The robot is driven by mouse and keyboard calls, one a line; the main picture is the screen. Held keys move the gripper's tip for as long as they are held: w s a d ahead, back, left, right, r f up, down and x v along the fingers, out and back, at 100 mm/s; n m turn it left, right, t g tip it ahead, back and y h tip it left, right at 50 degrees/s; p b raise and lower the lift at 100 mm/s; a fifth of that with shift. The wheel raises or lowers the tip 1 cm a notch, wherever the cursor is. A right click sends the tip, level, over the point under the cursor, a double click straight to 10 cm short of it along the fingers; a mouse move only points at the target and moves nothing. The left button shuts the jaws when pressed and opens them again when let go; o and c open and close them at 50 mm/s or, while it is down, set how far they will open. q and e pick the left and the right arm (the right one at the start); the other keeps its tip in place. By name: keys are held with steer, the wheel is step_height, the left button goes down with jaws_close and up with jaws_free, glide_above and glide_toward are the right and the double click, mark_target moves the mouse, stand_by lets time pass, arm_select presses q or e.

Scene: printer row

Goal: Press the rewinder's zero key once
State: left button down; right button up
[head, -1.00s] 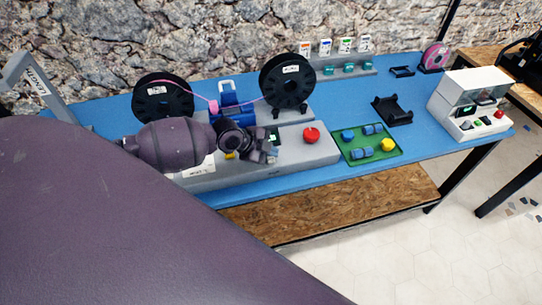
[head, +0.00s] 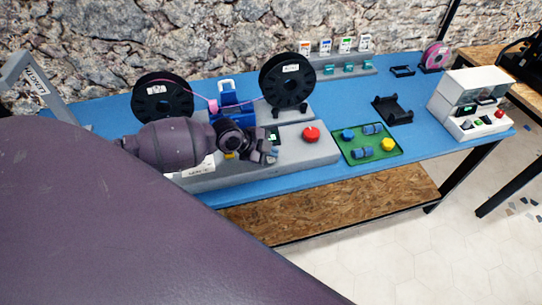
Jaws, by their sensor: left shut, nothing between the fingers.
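The rewinder (head: 318,151) is a grey machine on the blue table, with a black spool (head: 163,97) at its left and another black spool (head: 287,80) at its right. A pink strand runs between them through a blue unit (head: 233,107). A red knob (head: 311,133) sits on its front panel. A small dark display with green (head: 273,135) shows just behind my gripper. My left gripper (head: 271,156) is shut and empty, low over the panel left of the red knob. My wrist and gripper hide part of the panel, and I cannot make out the zero key. My right gripper is not in view.
A green tray (head: 347,157) with blue parts and a yellow piece lies right of the rewinder. Farther right are a black holder (head: 392,110) and a white machine (head: 470,100). Blue table surface (head: 345,98) is clear behind the tray.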

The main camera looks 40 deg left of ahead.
arm_select(q)
steer(key=shift+f, duration=0.3)
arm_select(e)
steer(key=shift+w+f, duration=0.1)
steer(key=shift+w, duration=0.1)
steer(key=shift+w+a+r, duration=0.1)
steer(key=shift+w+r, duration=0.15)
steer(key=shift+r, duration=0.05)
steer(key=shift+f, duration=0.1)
